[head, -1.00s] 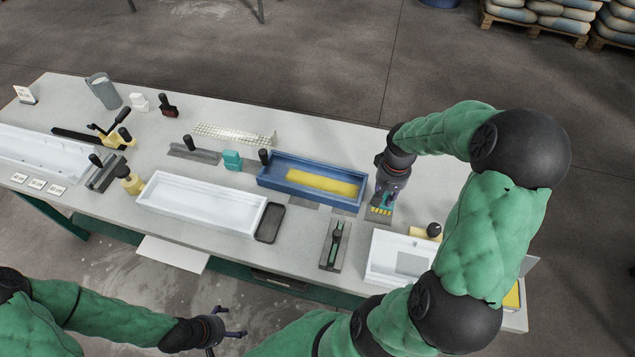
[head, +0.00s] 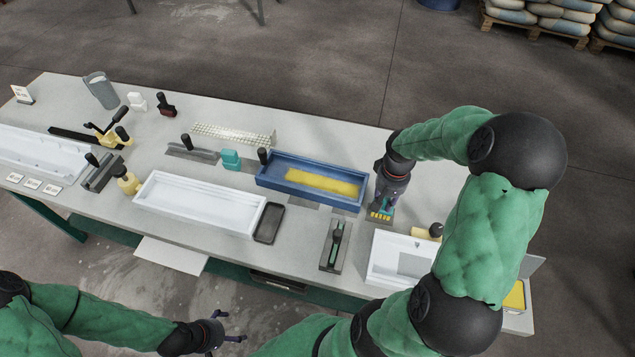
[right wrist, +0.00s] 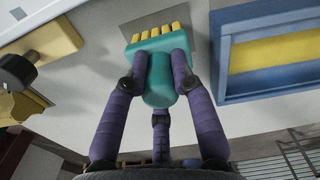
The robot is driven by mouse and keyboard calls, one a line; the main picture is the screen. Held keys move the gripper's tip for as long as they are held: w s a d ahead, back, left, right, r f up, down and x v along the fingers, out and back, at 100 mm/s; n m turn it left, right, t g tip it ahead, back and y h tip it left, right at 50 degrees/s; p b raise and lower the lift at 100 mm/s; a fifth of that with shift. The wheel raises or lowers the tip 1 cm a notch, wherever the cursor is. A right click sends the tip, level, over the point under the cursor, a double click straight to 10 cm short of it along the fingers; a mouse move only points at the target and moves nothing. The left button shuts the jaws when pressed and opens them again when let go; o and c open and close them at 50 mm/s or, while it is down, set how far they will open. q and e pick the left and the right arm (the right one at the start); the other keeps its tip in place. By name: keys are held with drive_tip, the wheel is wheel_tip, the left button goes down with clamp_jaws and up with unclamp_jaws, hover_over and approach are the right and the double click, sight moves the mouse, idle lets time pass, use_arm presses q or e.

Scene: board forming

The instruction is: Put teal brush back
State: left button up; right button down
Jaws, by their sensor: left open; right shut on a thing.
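The teal brush (right wrist: 157,92) has a teal body and a row of yellow bristle tufts. My right gripper (right wrist: 160,72) is shut on its body, with purple fingers on either side. In the head view the brush (head: 381,216) hangs below my right gripper (head: 382,205), bristles down, over a grey patch on the table (head: 300,240) right of the blue tray (head: 310,182). I cannot tell whether the bristles touch the surface. My left gripper (head: 232,328) is open and empty, in front of the table's near edge.
A white tray (head: 197,205), a black dish (head: 268,224) and a dark tool on a grey plate (head: 335,245) lie nearer the front edge. A white box (head: 385,262) stands close to my right arm. A teal block (head: 231,160) sits left of the blue tray.

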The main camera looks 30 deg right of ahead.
drive_tip(key=shift+f, duration=0.25)
drive_tip(key=c, duration=0.7)
unclamp_jaws()
drive_tip(key=shift+o, duration=0.2)
drive_tip(key=shift+r, duration=0.1)
wheel_tip(320, 180, up, 12)
drive_tip(key=shift+f, duration=0.1)
idle(0.6)
